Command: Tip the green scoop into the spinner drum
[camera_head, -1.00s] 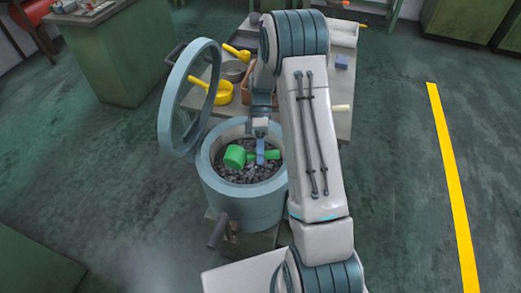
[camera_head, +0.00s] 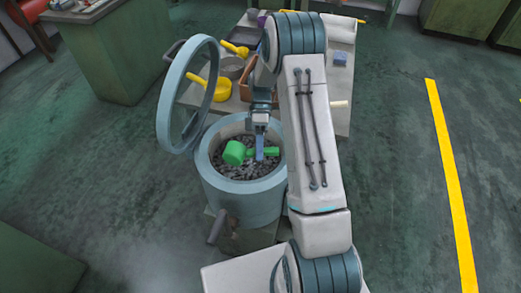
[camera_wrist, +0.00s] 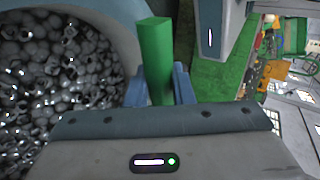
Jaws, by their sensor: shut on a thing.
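The green scoop (camera_head: 235,152) is above the open mouth of the spinner drum (camera_head: 242,187), with its cup toward the left and its handle toward the right. My gripper (camera_head: 260,153) is shut on the scoop's handle, which stands between the blue fingers in the wrist view (camera_wrist: 158,62). The drum is a grey-blue tub holding many small dark metal pieces (camera_head: 240,172); they also show in the wrist view (camera_wrist: 60,85). The inside of the scoop's cup is hard to make out, so I cannot tell what it holds.
The drum's round lid (camera_head: 163,120) stands open on the left. Behind is a table (camera_head: 338,118) with yellow scoops (camera_head: 222,90), a grey bowl (camera_head: 232,67) and a small blue block (camera_head: 340,59). A green cabinet (camera_head: 108,55) stands back left. Floor on the right is clear.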

